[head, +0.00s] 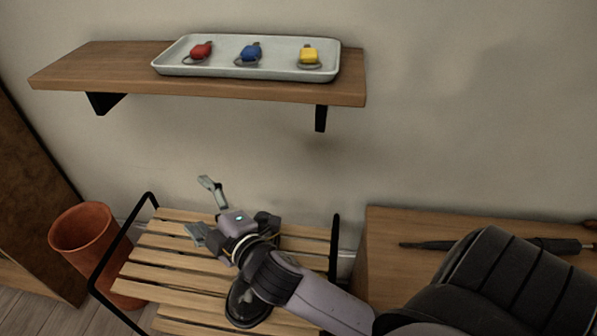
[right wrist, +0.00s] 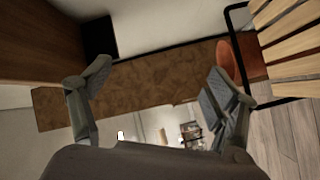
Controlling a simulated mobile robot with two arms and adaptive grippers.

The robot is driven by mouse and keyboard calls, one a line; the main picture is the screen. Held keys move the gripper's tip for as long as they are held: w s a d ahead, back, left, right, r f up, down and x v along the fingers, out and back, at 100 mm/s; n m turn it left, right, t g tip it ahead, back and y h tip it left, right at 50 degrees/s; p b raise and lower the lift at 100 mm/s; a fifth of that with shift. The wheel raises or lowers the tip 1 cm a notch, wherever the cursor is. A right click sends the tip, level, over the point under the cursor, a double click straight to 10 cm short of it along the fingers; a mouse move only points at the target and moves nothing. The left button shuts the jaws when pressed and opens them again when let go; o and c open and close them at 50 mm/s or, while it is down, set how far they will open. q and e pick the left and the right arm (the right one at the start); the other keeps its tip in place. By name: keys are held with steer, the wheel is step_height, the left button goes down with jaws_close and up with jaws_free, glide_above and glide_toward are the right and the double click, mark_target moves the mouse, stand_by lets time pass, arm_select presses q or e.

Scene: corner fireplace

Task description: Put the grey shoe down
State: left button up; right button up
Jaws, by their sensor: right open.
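My right gripper (head: 204,212) is open over the slatted wooden rack (head: 175,256), with its fingers spread and nothing between them. In the right wrist view its two fingers (right wrist: 158,85) also stand wide apart and empty. A dark grey rounded shape (head: 240,308) with a paler rim shows at the rack, partly hidden behind my right forearm. It may be the grey shoe, but I cannot tell for sure. No shoe shows in the right wrist view. My left gripper is not in view.
A wall shelf (head: 130,80) above bears a pale tray (head: 180,68) with red, blue and yellow keyed tags. A terracotta pot (head: 82,232) stands left of the rack. A wooden cabinet (head: 385,270) at right bears a dark umbrella (head: 430,245). The rack's left slats are clear.

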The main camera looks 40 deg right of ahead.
steer(key=s+d+f+m+g, duration=0.2)
steer(key=s+f+m+g, duration=0.3)
steer(key=s+f, duration=0.4)
steer(key=s+d+f+m+g+h, duration=0.1)
steer(key=s+d+f+m+g, duration=0.2)
steer(key=s, duration=1.1)
step_height(320, 180, down, 6)
steer(key=m+g, duration=0.3)
steer(key=g, duration=0.1)
steer(key=shift+d+m+g, duration=0.3)
steer(key=shift+d+g, duration=0.05)
steer(key=shift+g, duration=0.05)
steer(key=shift+w+a, duration=0.1)
